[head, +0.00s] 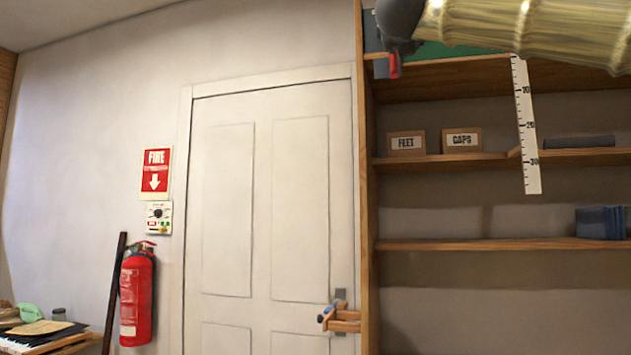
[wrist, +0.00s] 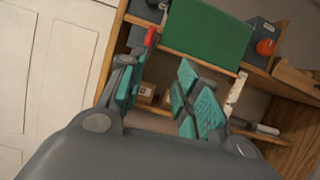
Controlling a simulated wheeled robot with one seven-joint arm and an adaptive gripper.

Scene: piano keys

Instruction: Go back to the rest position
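My gripper (wrist: 165,68) shows in the wrist view with its two teal-padded fingers apart and nothing between the pads. It points toward the wooden shelf unit (wrist: 200,58), and I cannot tell how far it is from the shelves. In the head view, a ribbed pale yellow shape with a dark grey rounded end crosses the top right, in front of the shelf unit (head: 367,200). The fingers cannot be made out there.
A green panel (wrist: 208,30) and a red object (wrist: 151,36) are at the upper shelf. A white ruler (head: 526,125) hangs from its edge. Two labelled boxes (head: 462,140) sit below. A closed door (head: 228,210) and fire extinguisher (head: 137,295) stand left.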

